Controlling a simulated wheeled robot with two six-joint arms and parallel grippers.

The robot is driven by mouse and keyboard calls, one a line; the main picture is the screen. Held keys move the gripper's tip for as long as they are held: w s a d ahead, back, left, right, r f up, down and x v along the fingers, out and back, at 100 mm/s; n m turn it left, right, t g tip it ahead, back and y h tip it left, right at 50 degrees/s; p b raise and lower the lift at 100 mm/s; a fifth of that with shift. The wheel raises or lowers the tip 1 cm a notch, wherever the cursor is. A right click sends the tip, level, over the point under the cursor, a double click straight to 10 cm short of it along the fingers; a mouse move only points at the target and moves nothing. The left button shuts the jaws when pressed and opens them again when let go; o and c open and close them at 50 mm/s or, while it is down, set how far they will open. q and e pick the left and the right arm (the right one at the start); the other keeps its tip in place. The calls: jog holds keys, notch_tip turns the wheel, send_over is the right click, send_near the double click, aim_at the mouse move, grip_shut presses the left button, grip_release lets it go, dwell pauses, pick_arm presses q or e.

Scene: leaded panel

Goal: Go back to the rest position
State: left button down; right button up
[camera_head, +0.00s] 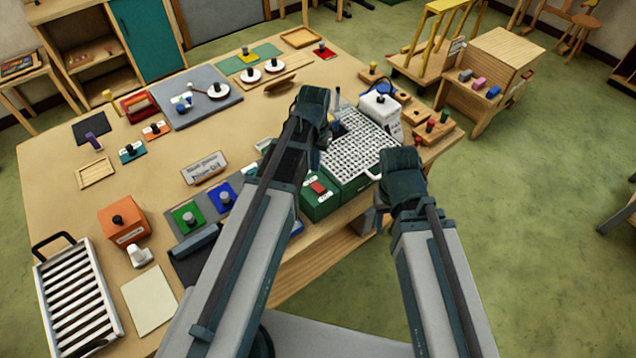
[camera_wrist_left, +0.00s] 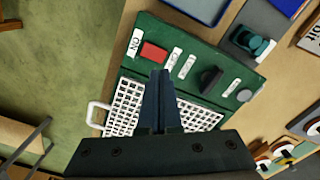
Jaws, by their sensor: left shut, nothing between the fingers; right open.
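My left gripper (camera_head: 336,128) reaches over the white grid (camera_head: 352,150) of a green machine on the table. In the left wrist view, the dark fingers of my left gripper (camera_wrist_left: 160,100) are together with nothing between them, in front of the grid and the machine's green front (camera_wrist_left: 185,65). My right gripper (camera_head: 402,170) is at the table's front edge, right of the green machine, and is empty. Its fingertips are mostly hidden behind its own wrist. Both arms stretch forward from the bottom of the head view.
The green control box (camera_head: 318,200) with a red switch sits close below my left gripper. A slatted rack (camera_head: 75,300) and an orange box (camera_head: 124,225) are at left. Open floor (camera_head: 540,220) lies at right.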

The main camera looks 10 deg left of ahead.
pick_arm(q)
jog(key=shift+s+d+f, duration=0.1)
jog(key=shift+d+f, duration=0.05)
jog(key=shift+f, duration=0.05)
jog(key=s+d+f+m+b, duration=0.1)
jog(key=s+d+f+b, duration=0.4)
jog(key=s, duration=0.2)
jog(key=s+d+f+m+y+b, duration=0.1)
jog(key=s+d+f+b, duration=0.4)
jog(key=s+b, duration=0.1)
jog(key=shift+s+f, duration=0.2)
jog(key=shift+s, duration=0.35)
jog(key=shift+d, duration=0.1)
jog(key=shift+d, duration=0.1)
jog(key=shift+d, duration=0.15)
